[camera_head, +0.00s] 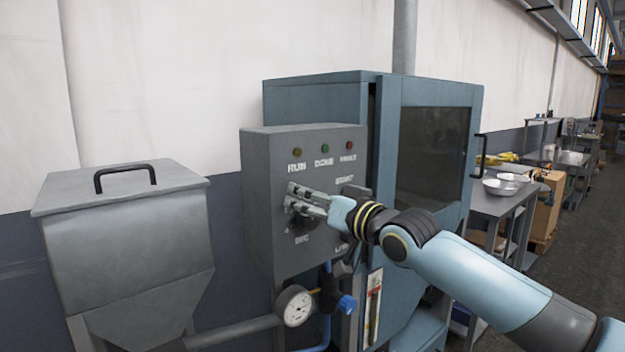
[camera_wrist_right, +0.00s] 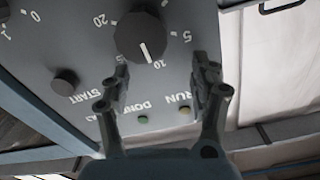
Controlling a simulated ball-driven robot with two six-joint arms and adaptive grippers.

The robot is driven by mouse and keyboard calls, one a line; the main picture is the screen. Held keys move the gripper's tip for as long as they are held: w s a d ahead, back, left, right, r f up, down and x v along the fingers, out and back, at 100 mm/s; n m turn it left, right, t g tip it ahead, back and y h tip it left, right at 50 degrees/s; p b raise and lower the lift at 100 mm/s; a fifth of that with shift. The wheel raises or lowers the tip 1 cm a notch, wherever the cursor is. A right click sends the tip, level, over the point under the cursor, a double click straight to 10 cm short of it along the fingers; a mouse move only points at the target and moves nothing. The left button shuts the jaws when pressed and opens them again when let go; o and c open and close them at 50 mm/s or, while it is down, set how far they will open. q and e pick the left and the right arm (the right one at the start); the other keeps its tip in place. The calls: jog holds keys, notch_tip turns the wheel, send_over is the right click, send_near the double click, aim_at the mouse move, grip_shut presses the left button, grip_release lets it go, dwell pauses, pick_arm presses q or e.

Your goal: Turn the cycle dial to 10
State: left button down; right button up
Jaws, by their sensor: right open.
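The cycle dial (camera_wrist_right: 140,37) is a dark round knob on the grey control panel (camera_head: 262,200). In the right wrist view its white pointer line aims at the printed 10, with 5 and 20 also readable around it. My right gripper (camera_wrist_right: 162,68) is open, with its fingertips apart on either side just short of the dial. It holds nothing. In the head view the right gripper (camera_head: 291,197) is in front of the panel and covers much of the dial. My left gripper is in neither view.
A dark START button (camera_wrist_right: 65,82) is near the dial. RUN, DONE and FAULT lamps (camera_head: 325,148) line the panel's top. A blue cabinet (camera_head: 320,98) stands behind, a grey hopper (camera_head: 130,225) at left. A pressure gauge (camera_head: 295,306) is below.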

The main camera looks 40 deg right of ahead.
aim_at(301, 168)
notch_tip(301, 168, up, 6)
jog(key=shift+f, duration=0.25)
dwell(0.4)
